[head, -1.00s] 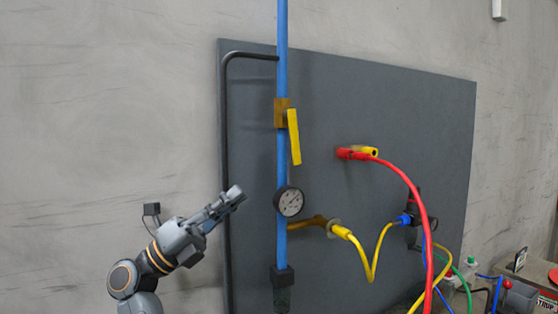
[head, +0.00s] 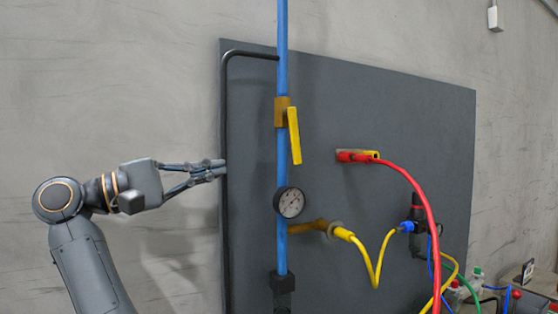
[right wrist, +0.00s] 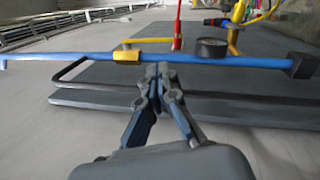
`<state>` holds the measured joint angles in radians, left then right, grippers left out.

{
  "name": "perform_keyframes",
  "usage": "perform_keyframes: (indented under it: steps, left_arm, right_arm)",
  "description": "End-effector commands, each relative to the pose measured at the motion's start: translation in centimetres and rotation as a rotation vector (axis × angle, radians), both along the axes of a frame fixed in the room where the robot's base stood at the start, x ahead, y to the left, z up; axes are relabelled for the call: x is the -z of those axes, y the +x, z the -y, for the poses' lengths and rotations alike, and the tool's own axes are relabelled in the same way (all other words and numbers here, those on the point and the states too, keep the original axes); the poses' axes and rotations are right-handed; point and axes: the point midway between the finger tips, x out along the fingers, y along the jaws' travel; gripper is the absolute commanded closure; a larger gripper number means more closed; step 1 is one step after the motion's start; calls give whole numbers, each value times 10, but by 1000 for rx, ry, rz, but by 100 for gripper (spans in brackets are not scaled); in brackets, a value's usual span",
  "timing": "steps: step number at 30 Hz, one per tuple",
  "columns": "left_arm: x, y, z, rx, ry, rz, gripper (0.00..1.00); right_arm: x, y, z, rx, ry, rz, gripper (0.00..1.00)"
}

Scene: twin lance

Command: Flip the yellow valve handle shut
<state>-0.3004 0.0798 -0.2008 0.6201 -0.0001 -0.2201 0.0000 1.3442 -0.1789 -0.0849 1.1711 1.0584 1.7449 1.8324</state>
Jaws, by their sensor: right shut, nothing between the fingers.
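The yellow valve handle (head: 294,135) hangs down from the brass valve body (head: 281,112) on the vertical blue pipe (head: 282,60), just right of the pipe and nearly in line with it. In the right wrist view the handle (right wrist: 148,40) lies behind the pipe (right wrist: 80,59), roughly parallel to it. My right gripper (head: 222,167) points right, shut and empty, left of the pipe and lower than the handle. Its tips overlap the black tube in the head view. In the right wrist view the closed fingertips (right wrist: 158,72) overlap the pipe between valve and gauge; contact cannot be told. My left gripper is out of view.
A round gauge (head: 289,202) sits on the pipe below the handle. A bent black tube (head: 227,110) runs left of the pipe.

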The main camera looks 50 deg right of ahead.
Motion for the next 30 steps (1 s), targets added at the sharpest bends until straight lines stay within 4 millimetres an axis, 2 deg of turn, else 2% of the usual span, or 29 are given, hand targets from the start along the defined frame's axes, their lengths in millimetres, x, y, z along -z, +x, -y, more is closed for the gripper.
perform_keyframes:
  steps: [3,6,20,26,30]
  left_arm:
    - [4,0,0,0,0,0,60]
    - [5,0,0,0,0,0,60]
    - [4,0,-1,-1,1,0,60]
    - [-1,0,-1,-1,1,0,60]
    - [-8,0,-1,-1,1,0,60]
  right_arm:
    - [-3,0,-3,-38,-22,144,100]
    - [-5,0,-4,-55,-35,218,100]
    - [-6,-1,-3,-64,-40,254,100]
    - [-10,-7,17,-60,-40,255,100]
    - [-15,-16,45,-60,-42,256,100]
